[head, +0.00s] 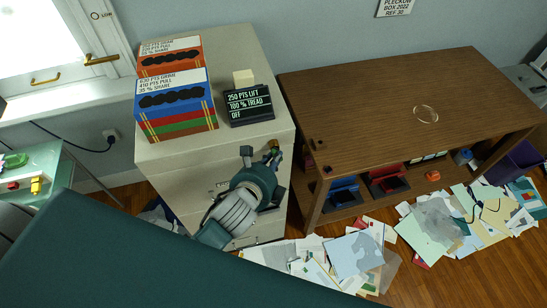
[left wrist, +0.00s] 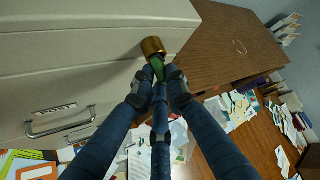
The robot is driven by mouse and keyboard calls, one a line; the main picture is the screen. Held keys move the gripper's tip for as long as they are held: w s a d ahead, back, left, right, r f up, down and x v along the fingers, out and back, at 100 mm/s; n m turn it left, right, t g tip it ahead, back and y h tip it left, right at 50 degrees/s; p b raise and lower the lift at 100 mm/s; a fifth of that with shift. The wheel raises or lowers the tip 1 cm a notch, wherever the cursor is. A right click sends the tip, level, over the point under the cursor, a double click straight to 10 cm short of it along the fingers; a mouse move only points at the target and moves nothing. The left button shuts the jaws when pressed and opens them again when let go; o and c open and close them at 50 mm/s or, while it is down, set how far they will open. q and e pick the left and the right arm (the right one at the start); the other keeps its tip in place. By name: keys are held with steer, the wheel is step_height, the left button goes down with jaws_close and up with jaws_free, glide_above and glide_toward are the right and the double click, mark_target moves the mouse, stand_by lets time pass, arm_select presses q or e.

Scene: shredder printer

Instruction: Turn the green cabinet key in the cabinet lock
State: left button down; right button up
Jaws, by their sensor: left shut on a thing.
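The beige cabinet (head: 235,50) stands left of the wooden desk in the head view, and its pale front also shows in the left wrist view (left wrist: 75,60). A round brass cabinet lock (left wrist: 152,46) sticks out near the cabinet's upper right edge. The green cabinet key (left wrist: 158,70) sits at the lock, and its green part runs down between my fingers. My left gripper (left wrist: 158,88) is shut on the key in front of the lock. In the head view my left gripper (head: 260,156) is at the cabinet's upper front. Whether the key is turned cannot be told. My right gripper is not in view.
Coloured boxes (head: 175,99) and a black sign (head: 248,104) stand on the cabinet. A metal drawer handle (left wrist: 60,121) sticks out of its front. The wooden desk (head: 380,115) stands close at the right. Loose papers (head: 330,262) cover the floor below.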

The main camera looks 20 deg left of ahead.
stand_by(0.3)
arm_select(q)
steer(key=m+g+y, duration=0.1)
steer(key=g+y, duration=0.1)
steer(key=m+g+y, duration=0.1)
steer(key=shift+w+d+r+m, duration=0.25)
steer(key=shift+d+r+m, duration=0.05)
steer(key=shift+r, duration=0.1)
steer(key=c, duration=1.4)
jaws_free()
steer(key=shift+s, duration=0.1)
steer(key=shift+o, duration=0.2)
steer(key=shift+s+f, duration=0.1)
steer(key=shift+s+d, duration=0.55)
steer(key=shift+s, duration=0.25)
steer(key=shift+s+d, duration=0.55)
steer(key=shift+s, duration=0.25)
steer(key=shift+s+d, duration=0.55)
steer(key=shift+s, duration=0.25)
steer(key=shift+f, duration=0.1)
